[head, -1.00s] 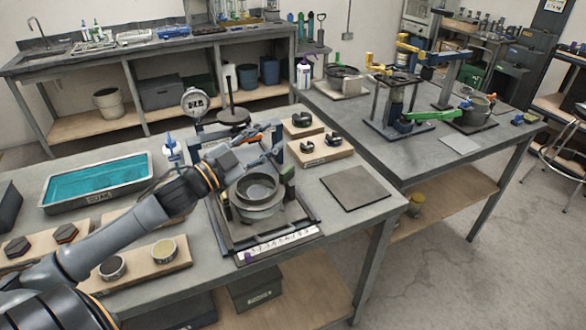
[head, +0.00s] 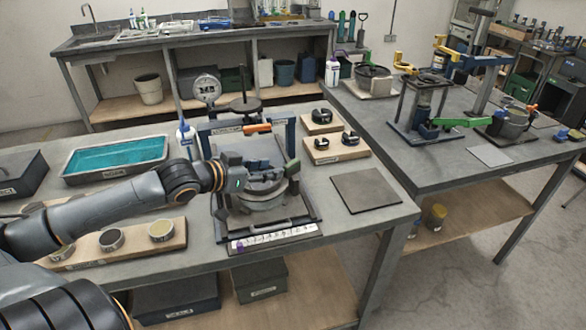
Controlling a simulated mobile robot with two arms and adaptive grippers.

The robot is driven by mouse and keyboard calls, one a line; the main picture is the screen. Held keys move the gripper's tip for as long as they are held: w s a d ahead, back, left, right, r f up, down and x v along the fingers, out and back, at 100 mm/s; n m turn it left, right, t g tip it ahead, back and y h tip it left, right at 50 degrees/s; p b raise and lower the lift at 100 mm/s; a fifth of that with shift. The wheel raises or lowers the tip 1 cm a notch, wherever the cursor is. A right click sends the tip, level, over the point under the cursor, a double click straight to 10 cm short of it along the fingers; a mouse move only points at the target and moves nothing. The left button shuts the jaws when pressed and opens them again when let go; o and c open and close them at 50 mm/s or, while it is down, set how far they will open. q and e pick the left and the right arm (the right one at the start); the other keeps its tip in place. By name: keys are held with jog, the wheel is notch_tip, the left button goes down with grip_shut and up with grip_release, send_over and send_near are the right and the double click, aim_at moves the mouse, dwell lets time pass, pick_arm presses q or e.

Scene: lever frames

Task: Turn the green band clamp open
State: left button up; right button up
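A round grey metal ring assembly (head: 262,203) stands in a dark frame on the near table. A small dark green block (head: 292,168) at its right side may be the band clamp's handle; the band itself is not clear. A bright green bar (head: 460,122) also shows beside a grey pot on the right table. My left gripper (head: 268,180) comes in from the left, low over the ring, and covers much of its top. Its fingertips blend with the ring near the green block; contact and finger opening are unclear. My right gripper is out of view.
An orange-handled bar (head: 258,128) and a round gauge (head: 207,89) stand behind the ring. A blue-capped bottle (head: 184,137) is close behind my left arm. A teal-filled tray (head: 116,156) lies left. A flat grey plate (head: 366,191) lies right, with bare table around it.

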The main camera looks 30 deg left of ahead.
aim_at(286, 166)
pick_arm(q)
jog(key=shift+b+x, duration=0.3)
jog(key=shift+x, duration=4.4)
jog(key=shift+r, duration=0.1)
jog(key=shift+c, duration=0.2)
grip_shut()
